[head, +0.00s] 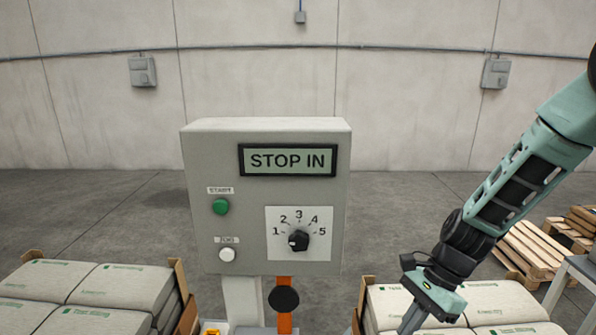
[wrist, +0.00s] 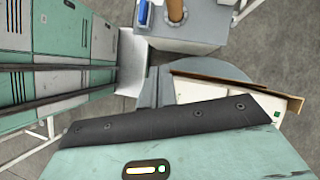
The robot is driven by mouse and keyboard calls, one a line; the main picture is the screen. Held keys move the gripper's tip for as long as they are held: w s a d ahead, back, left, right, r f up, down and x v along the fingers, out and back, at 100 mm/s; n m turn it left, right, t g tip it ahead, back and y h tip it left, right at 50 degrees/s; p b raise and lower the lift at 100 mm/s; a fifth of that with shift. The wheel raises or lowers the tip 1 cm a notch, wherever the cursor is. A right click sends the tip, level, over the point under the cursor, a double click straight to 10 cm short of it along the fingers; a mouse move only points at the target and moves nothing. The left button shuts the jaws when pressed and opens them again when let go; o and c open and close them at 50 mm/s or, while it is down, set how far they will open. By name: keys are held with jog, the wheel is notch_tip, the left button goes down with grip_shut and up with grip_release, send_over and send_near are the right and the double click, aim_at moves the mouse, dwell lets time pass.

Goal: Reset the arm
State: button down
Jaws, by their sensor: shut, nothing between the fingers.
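My arm comes in from the right edge of the head view and slants down to the left. My gripper (head: 412,319) is at its lower end, pointing down, right of the control box (head: 265,200) and apart from it. It is shut with nothing held; its tips run to the bottom edge of the head view. In the wrist view, the green housing and dark bar of my own wrist fill the lower part.
The box has a display (head: 288,160) reading "STOP IN", a green button (head: 220,206), a white button (head: 227,255) and a dial (head: 298,240). Sacks (head: 120,287) lie at left, more sacks (head: 505,300) at right under my arm. Wooden pallets (head: 535,250) stand far right.

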jog(key=s+d+r+n+t+h, duration=0.55)
jog(key=d+r+n, duration=0.6)
jog(key=n, duration=0.25)
jog(key=s+a+r+n+g, duration=0.1)
jog(key=s+a+n, duration=0.3)
jog(key=s+a, duration=0.3)
jog(key=s+a+r+n+g, duration=0.1)
jog(key=s+a+n+g, duration=0.1)
jog(key=s+a+n, duration=0.2)
jog(key=s+a, duration=0.3)
jog(key=a, duration=0.4)
jog(key=shift+a+y, duration=0.3)
jog(key=shift+y, duration=0.05)
jog(key=shift+s, duration=0.15)
